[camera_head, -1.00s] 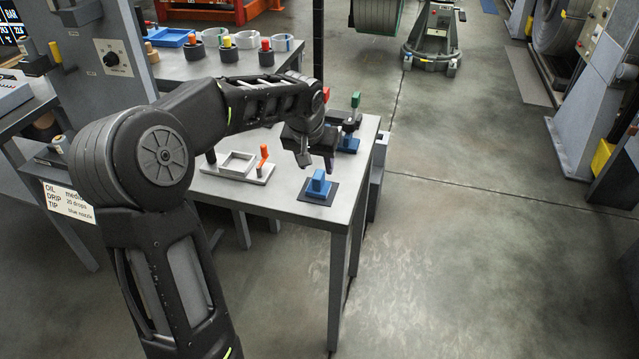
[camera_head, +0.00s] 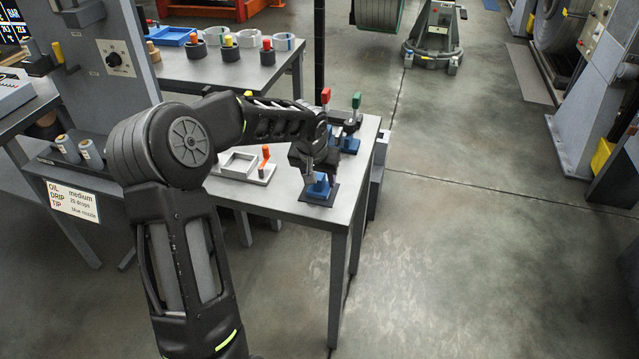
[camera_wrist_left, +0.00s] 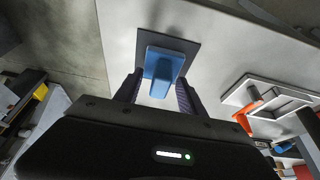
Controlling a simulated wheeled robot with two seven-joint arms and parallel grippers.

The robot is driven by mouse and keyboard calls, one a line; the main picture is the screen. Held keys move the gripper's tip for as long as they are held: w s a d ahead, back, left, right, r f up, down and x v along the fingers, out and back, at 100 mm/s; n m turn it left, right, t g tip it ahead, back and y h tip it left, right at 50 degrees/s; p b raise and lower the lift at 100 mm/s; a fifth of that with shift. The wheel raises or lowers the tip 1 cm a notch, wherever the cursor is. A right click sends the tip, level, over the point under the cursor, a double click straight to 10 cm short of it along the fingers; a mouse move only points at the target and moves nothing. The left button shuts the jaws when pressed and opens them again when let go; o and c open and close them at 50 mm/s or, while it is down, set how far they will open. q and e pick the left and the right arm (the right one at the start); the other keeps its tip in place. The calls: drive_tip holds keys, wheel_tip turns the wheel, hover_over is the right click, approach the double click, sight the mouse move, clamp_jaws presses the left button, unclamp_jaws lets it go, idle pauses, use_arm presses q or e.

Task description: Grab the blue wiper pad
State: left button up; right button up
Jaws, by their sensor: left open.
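The blue wiper pad (camera_head: 319,187) sits on a dark square mat (camera_head: 330,200) near the front right corner of the grey table. My left gripper (camera_head: 317,178) is just above the pad, pointing down. In the left wrist view the blue wiper pad (camera_wrist_left: 162,72) shows its raised grip between the two fingers of my open left gripper (camera_wrist_left: 158,90). The fingers stand apart on either side of the grip, and no firm contact shows. My right gripper is not in view.
A light grey tray (camera_head: 238,163) with an orange-handled piece (camera_head: 265,157) lies left of the pad. Red-handled (camera_head: 326,97) and green-handled (camera_head: 356,102) clamps stand behind my gripper. The table's front and right edges are close to the pad.

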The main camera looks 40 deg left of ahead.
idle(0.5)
use_arm(q)
clamp_jaws()
idle(0.3)
